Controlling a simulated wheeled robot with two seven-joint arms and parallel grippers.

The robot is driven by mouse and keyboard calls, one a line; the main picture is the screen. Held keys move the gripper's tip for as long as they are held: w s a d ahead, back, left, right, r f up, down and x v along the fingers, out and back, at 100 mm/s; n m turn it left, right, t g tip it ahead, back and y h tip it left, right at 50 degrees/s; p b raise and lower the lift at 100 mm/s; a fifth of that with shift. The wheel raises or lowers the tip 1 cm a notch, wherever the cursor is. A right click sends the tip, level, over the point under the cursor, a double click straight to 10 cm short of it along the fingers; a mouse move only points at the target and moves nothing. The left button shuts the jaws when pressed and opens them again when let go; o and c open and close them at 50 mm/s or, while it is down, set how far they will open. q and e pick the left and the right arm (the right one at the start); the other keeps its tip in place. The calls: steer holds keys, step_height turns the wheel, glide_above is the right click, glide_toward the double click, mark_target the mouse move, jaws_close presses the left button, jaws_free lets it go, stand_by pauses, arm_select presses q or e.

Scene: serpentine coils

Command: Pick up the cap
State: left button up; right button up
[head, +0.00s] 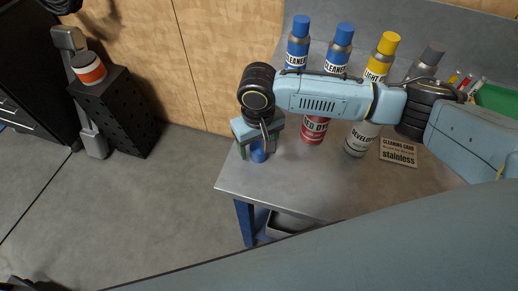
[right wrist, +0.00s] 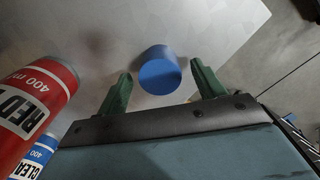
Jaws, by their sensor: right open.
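The blue cap (right wrist: 158,72) lies on the metal table near its left corner. In the right wrist view it sits ahead of and between the two green fingers of my right gripper (right wrist: 161,88), with space on both sides. In the head view the cap (head: 258,153) shows just below my right gripper (head: 257,146), partly hidden by it. My right gripper is open and empty, pointing down over the cap. My left gripper is not in view.
A red dye can (right wrist: 35,115) stands close beside my right gripper; it also shows in the head view (head: 313,128). A developer can (head: 360,139), several spray cans behind and a cleaning card (head: 398,152) are to the right. The table edge (head: 232,190) is close.

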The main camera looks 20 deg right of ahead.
steer(key=shift+f, duration=0.5)
steer(key=c, duration=1.1)
steer(key=shift+o, duration=0.2)
